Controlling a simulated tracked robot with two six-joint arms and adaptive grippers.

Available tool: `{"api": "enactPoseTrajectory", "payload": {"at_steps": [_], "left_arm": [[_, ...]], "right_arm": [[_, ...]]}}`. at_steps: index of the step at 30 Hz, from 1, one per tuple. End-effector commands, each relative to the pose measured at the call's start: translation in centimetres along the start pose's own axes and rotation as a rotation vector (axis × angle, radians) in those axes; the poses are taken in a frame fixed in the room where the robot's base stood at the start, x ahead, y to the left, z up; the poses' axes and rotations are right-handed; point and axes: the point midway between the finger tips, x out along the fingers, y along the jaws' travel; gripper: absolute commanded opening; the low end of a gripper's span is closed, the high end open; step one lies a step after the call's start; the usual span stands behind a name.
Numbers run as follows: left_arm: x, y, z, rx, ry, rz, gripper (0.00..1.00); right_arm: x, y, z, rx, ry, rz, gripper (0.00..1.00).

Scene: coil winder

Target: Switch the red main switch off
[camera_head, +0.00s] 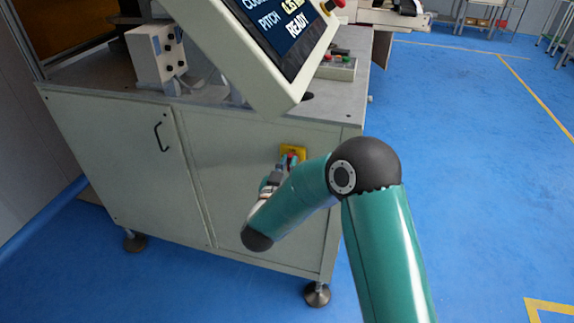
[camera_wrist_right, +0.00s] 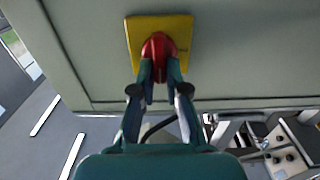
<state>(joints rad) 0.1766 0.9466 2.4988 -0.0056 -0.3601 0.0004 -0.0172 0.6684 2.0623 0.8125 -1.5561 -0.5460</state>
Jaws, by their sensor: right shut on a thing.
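The red main switch (camera_wrist_right: 158,46) sits on a yellow plate (camera_wrist_right: 180,30) on the cabinet's grey-green side panel. In the head view the yellow plate (camera_head: 301,151) shows near the upper right of the front panel, with a little red of the switch (camera_head: 290,155) in front of it. My right gripper (camera_wrist_right: 159,68) is shut on the red switch, one finger on each side of its knob. In the head view my right gripper (camera_head: 288,162) is partly hidden behind my own arm. My left gripper is in neither view.
The cabinet (camera_head: 110,150) stands on feet on a blue floor (camera_head: 470,160). A tilted screen panel (camera_head: 245,50) showing READY overhangs the switch. A black door handle (camera_head: 159,137) is to the left. A button box (camera_head: 337,68) stands on top. Floor to the right is clear.

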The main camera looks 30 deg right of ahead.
Motion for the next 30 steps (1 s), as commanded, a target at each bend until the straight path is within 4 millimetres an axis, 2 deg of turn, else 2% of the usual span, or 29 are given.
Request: {"api": "enactPoseTrajectory", "payload": {"at_steps": [11, 30], "left_arm": [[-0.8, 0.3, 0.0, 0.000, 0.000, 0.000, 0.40], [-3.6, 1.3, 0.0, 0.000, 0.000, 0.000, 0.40]], "right_arm": [[0.0, -0.2, -0.1, -0.155, -0.002, -0.002, 0.00], [0.0, -0.9, 0.2, -0.740, -0.001, -0.002, 0.00]]}}
